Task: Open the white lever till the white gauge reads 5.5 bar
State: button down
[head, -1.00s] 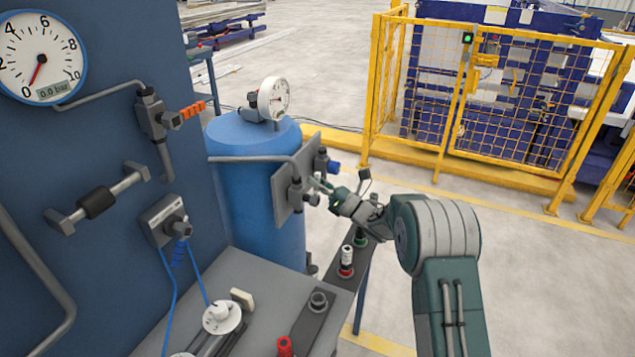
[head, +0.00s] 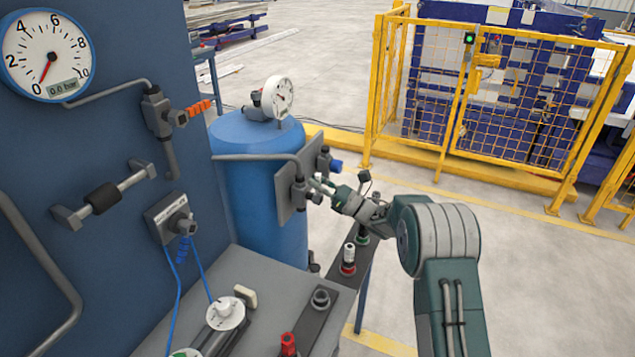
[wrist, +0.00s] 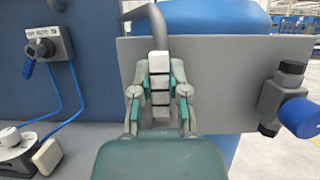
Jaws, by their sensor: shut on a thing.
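The white gauge (head: 280,98) sits on top of the blue tank, seen at an angle in the head view; its needle and figures are too small to read. The white lever (wrist: 158,62) belongs to a valve on the grey panel beside the tank. In the wrist view my gripper (wrist: 159,88) has its two fingers on either side of the lever, shut on it. In the head view my gripper (head: 319,188) is at the panel, and the lever is mostly hidden there.
A blue-handled valve (wrist: 300,115) is to the right on the same panel. A blue-rimmed wall gauge (head: 48,55) reads 0.0 bar. An orange-handled valve (head: 197,108) is on the wall. A narrow shelf with red and green fittings (head: 348,258) stands below my arm.

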jog(key=c, duration=0.6)
grip_release()
jog(key=shift+f, duration=0.5)
jog(key=shift+r, duration=0.2)
jog(key=shift+r, duration=0.1)
jog(key=v, duration=1.2)
jog(key=shift+w, duration=0.1)
